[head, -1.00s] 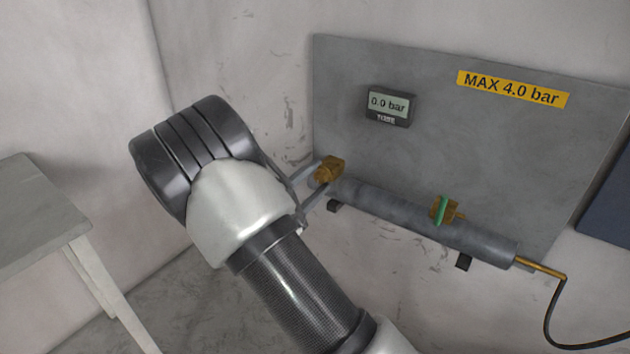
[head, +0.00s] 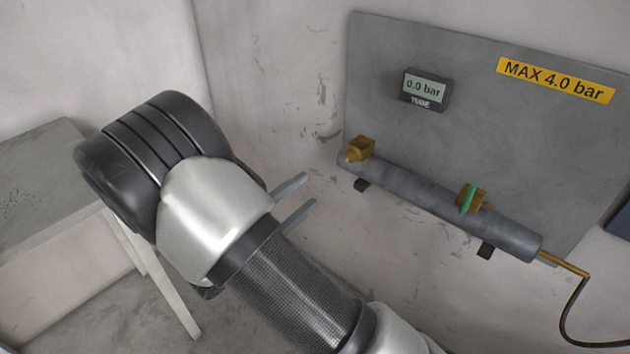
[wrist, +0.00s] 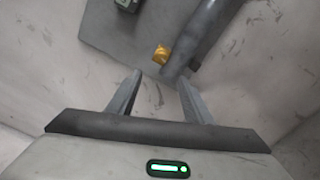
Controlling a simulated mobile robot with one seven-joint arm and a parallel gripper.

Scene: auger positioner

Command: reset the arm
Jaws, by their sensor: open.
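My gripper (head: 302,202) is open and empty, left of and below the brass fitting (head: 360,149) on the left end of a grey tube (head: 420,198). In the wrist view, my gripper's two fingers (wrist: 157,98) stand apart with bare wall between them. The brass fitting (wrist: 161,55) and the tube end (wrist: 183,60) are beyond the fingertips, not touched. My arm's dark wrist joint and white link fill the left middle of the head view.
A grey panel (head: 470,140) on the wall carries a display (head: 425,90) reading 0.0 bar and a yellow "MAX 4.0 bar" label (head: 555,80). A grey table (head: 40,180) stands at the left.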

